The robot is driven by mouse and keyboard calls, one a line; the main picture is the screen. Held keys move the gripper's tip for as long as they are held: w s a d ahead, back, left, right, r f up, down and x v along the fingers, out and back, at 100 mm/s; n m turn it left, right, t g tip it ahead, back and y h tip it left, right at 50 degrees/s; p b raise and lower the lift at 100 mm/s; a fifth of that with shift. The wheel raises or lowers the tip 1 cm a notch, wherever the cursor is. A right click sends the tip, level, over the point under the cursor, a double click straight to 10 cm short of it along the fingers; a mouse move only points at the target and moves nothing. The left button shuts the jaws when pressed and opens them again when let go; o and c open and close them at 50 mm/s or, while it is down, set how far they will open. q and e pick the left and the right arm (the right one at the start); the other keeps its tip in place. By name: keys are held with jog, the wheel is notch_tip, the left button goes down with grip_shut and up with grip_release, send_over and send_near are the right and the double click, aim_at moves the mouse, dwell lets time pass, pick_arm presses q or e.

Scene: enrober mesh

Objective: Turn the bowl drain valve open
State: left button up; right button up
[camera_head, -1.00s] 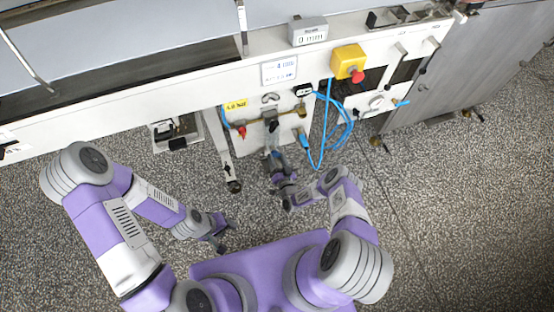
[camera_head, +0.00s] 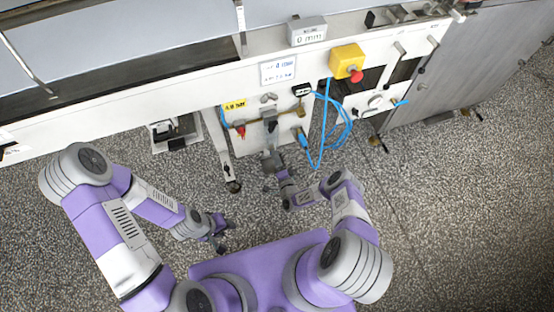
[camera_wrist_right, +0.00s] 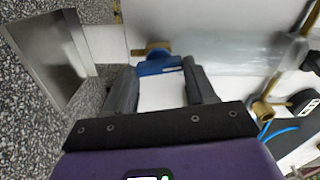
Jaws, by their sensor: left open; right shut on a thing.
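The valve's blue handle (camera_wrist_right: 160,66) shows in the right wrist view, beside a brass fitting (camera_wrist_right: 152,48) on a white panel. My right gripper (camera_wrist_right: 160,82) has a finger on each side of the blue handle and is shut on it. In the head view my right gripper (camera_head: 271,158) is at the lower part of the machine's white panel, and the handle cannot be made out there. My left gripper (camera_head: 221,236) is open and empty above the floor, well away from the machine.
Blue hoses (camera_head: 338,125) hang right of my right gripper. A red-handled fitting (camera_head: 240,131) is to its upper left. A yellow box with a red button (camera_head: 347,62) is on the machine front. A machine leg (camera_head: 227,160) stands to the left. The floor between my arms is clear.

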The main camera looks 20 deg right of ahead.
jog(key=shift+a+f+m, duration=0.1)
jog(key=shift+m, duration=0.9)
jog(key=o, duration=1)
jog(key=shift+o, duration=0.2)
jog(key=shift+s, duration=0.1)
jog(key=s+p, duration=0.2)
jog(key=s, duration=0.5)
jog(key=shift+s, duration=0.25)
